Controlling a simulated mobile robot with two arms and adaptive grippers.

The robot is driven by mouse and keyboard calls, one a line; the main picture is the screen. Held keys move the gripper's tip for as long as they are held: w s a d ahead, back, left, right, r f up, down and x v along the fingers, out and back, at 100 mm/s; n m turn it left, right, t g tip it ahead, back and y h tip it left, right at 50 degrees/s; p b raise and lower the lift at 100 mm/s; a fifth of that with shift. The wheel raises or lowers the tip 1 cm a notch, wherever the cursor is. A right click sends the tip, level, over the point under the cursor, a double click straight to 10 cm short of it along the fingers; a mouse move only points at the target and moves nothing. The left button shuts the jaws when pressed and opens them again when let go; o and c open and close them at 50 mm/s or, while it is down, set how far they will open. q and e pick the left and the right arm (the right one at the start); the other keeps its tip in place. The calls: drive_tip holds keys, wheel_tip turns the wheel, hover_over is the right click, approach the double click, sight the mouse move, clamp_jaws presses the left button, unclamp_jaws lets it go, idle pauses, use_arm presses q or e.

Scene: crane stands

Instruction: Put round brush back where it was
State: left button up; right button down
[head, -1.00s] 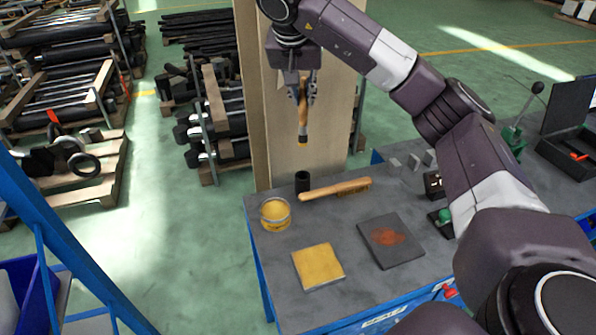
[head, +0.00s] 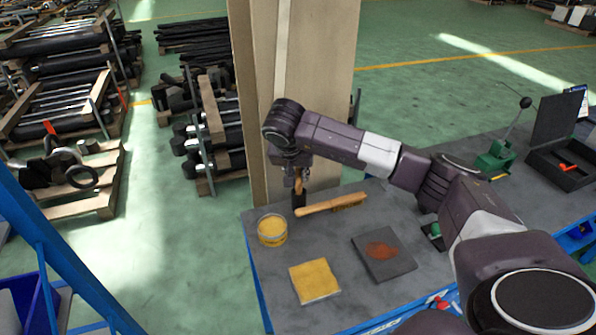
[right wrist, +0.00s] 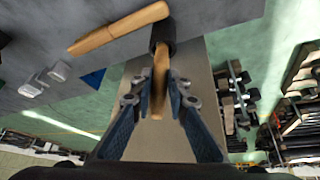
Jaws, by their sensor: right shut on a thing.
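The round brush has a light wooden handle (right wrist: 159,76) and is held upright. My right gripper (right wrist: 159,84) has a finger on each side of the handle. My left gripper is out of view.
A wooden-handled brush (head: 332,204) lies right beside the cup. A yellow tin (head: 272,231), a yellow pad (head: 314,280) and a dark plate with a rusty patch (head: 399,258) are nearer the front. A tall wooden panel (head: 325,80) stands behind the table.

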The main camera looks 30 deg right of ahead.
drive_tip(key=c, duration=1.8)
unclamp_jaws()
drive_tip(key=shift+f, duration=0.1)
drive_tip(key=shift+c, duration=0.2)
drive_tip(key=shift+r, duration=0.25)
drive_tip(key=b+v, duration=0.2)
drive_tip(key=v, duration=0.9)
drive_tip(key=shift+s+a+r+b, duration=0.15)
drive_tip(key=shift+a+r+b, duration=0.05)
drive_tip(key=shift+r+b, duration=0.1)
